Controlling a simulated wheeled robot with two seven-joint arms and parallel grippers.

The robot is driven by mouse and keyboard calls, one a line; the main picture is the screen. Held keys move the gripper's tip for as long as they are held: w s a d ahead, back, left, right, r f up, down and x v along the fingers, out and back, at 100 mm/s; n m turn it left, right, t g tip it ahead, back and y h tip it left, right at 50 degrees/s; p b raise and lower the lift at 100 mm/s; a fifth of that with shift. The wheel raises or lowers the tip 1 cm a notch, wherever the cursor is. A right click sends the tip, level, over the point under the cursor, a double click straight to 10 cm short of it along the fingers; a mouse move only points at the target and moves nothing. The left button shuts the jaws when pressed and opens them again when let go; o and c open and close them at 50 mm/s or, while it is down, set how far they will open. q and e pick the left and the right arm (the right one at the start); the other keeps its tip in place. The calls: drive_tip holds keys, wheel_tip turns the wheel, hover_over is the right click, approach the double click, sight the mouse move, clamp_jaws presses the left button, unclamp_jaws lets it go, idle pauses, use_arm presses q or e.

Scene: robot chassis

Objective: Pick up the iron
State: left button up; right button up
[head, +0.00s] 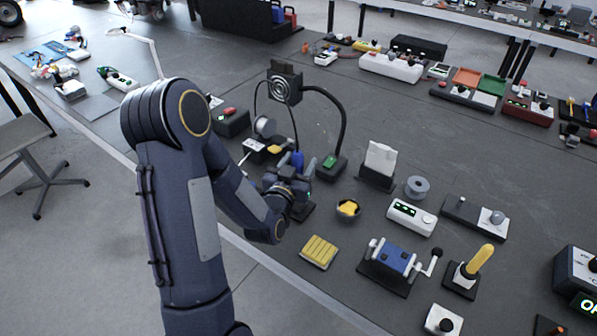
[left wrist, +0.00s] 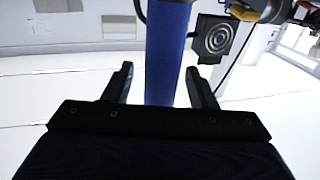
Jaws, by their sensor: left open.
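The iron shows as an upright blue handle (head: 297,161) at the middle of the bench in the head view, partly hidden by my left gripper. In the left wrist view the blue handle (left wrist: 167,55) stands between the two dark fingers. My left gripper (head: 290,182) is open, with its fingers (left wrist: 160,85) on either side of the handle and gaps showing on both sides. The iron's tip and most of its stand are hidden. My right gripper is not in view.
A black fan-like box (head: 285,83) on a curved arm stands just behind the iron. A bowl with a yellow piece (head: 348,209), a yellow ribbed block (head: 319,252) and a blue vise-like device (head: 393,256) lie nearby. Several devices fill the bench's right side.

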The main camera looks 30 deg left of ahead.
use_arm(q)
drive_tip(key=shift+w+a+f, duration=0.1)
drive_tip(key=shift+w+a, duration=0.05)
drive_tip(key=shift+w, duration=0.55)
drive_tip(key=c, duration=1)
wheel_tip(320, 180, up, 10)
idle(0.3)
